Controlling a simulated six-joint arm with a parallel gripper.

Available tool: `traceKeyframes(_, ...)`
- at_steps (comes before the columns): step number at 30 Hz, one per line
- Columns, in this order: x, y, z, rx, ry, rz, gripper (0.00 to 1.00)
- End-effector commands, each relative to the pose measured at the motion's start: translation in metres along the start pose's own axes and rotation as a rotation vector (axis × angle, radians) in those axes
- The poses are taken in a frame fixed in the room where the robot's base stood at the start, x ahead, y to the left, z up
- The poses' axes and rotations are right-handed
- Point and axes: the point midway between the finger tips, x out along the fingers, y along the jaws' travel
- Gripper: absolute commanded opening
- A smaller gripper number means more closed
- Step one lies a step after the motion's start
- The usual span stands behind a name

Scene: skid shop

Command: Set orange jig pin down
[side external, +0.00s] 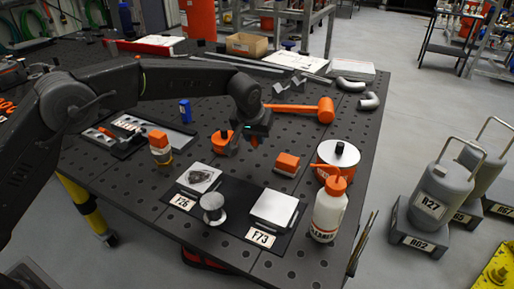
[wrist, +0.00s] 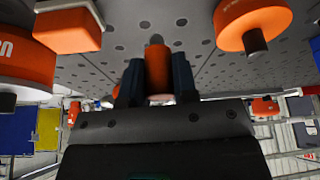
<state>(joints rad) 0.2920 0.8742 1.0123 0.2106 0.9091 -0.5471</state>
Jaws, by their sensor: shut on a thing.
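My gripper (wrist: 157,78) is shut on an orange jig pin (wrist: 158,58), which shows between the two dark fingers in the wrist view. In the side view my gripper (side external: 255,138) is over the perforated dark table (side external: 238,97), and a small bit of the orange pin (side external: 254,142) shows under it. I cannot tell whether the pin touches the table.
An orange round piece (side external: 222,144) is left of my gripper, an orange-topped block (side external: 287,163) to its right. A black mat (side external: 232,196) with two pale plates and a metal knob (side external: 213,208) lies in front. A white bottle (side external: 328,212) and orange-white can (side external: 340,154) stand right.

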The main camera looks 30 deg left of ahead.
Motion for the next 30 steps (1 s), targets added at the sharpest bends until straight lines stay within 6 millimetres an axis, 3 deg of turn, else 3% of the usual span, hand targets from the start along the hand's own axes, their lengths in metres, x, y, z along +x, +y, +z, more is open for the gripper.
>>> traceKeyframes(5, 0.007, 0.005, 0.003, 0.000, -0.001, -0.001, 0.03)
traceKeyframes(13, 0.039, 0.005, 0.016, -0.001, -0.001, -0.001, 0.03)
traceKeyframes(24, 0.043, 0.004, 0.017, -0.001, 0.000, -0.001, 0.03)
traceKeyframes(25, 0.043, 0.004, 0.018, 0.000, 0.000, -0.001, 0.28)
traceKeyframes(30, 0.043, 0.004, 0.018, 0.000, -0.001, -0.001, 0.44)
